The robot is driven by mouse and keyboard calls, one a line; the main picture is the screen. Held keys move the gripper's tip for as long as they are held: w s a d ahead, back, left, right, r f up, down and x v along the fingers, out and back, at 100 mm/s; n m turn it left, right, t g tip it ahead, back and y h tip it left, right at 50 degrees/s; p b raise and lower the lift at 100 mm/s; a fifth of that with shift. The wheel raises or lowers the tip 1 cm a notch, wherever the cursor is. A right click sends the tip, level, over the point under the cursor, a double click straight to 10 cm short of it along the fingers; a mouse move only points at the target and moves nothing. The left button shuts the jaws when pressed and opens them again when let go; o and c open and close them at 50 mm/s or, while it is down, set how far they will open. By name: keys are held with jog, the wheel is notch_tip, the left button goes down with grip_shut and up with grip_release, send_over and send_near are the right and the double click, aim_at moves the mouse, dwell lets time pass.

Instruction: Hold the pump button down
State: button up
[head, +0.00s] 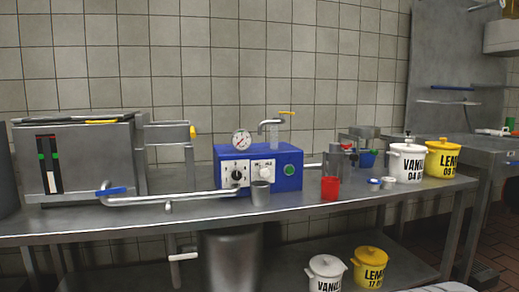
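A blue machine box (230,160) stands on the steel table in the middle of the head view. Its front has a green round button (289,170) at the right, which may be the pump button; no label for it can be read. Left of it are a white panel with a knob (264,170) and a black dial (237,176). A round gauge (241,140) and a steel tap with a yellow handle (286,114) stand on top. Nothing touches the green button. My gripper is not in view.
A pipe with a blue handle (112,190) runs from the steel tank (105,165). White (407,163) and yellow (442,160) pots stand right. The table's front edge is mostly clear.

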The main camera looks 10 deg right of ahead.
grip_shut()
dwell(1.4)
